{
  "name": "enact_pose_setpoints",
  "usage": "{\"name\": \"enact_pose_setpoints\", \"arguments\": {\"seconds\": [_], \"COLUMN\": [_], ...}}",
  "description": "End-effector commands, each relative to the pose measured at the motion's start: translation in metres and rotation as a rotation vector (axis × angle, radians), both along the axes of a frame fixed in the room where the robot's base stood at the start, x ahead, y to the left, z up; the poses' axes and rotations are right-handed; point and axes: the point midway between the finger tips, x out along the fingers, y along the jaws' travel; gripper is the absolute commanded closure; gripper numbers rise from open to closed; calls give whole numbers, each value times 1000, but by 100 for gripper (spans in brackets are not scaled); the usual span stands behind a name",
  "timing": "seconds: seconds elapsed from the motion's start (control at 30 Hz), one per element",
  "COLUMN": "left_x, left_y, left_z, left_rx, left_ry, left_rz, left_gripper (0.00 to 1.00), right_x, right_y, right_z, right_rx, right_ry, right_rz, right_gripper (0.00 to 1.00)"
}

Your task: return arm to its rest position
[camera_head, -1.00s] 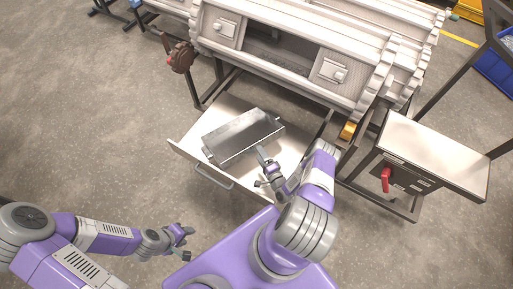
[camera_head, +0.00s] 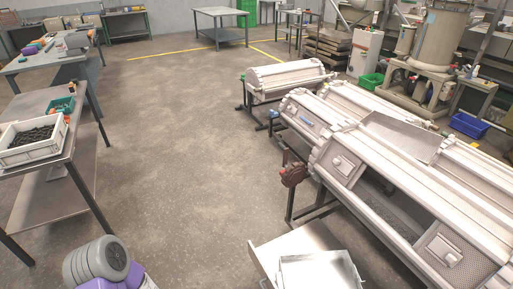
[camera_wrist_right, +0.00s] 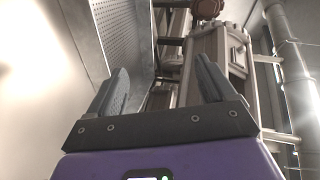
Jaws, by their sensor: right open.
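My right gripper (camera_wrist_right: 162,66) shows in the right wrist view, with its two dark fingers spread apart and nothing between them. It does not show in the head view now. A perforated metal wall (camera_wrist_right: 97,25) is to the left beyond the fingers, and a barrel frame with a brown handwheel (camera_wrist_right: 208,8) is ahead. In the head view a grey and purple part of my own arm shows at the bottom left; my left gripper is out of view. A metal bin (camera_head: 318,270) sits on the pale pull-out tray (camera_head: 294,242) at the bottom, cut off by the frame edge.
Plating barrels (camera_head: 385,170) fill the right side, one with a metal sheet (camera_head: 405,136) lying on top. A bench (camera_head: 62,150) with a crate of dark parts (camera_head: 32,141) stands at the left. The floor (camera_head: 180,130) between them is clear.

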Motion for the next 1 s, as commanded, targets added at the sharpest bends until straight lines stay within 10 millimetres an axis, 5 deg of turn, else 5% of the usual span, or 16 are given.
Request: {"name": "enact_pose_setpoints", "arguments": {"seconds": [0.1,0.23,0.37,0.5,0.7,1.0], "left_x": [0,0,0,0,0,0], "left_y": [0,0,0,0,0,0], "left_z": [16,27,39,49,55,55], "left_rx": [0,0,0,0,0,0], "left_ry": [0,0,0,0,0,0], "left_rz": [0,0,0,0,0,0], "left_gripper": [57,57,57,57,57,57], "right_x": [29,29,2,-47,-99,-111], "right_y": [38,86,136,180,207,211], "right_z": [28,57,96,142,181,188], "right_rx": [-129,-258,-370,-452,-492,-495], "right_ry": [211,434,629,791,901,923], "right_rz": [162,373,621,888,1109,1153], "right_gripper": [17,17,17,17,17,21]}}
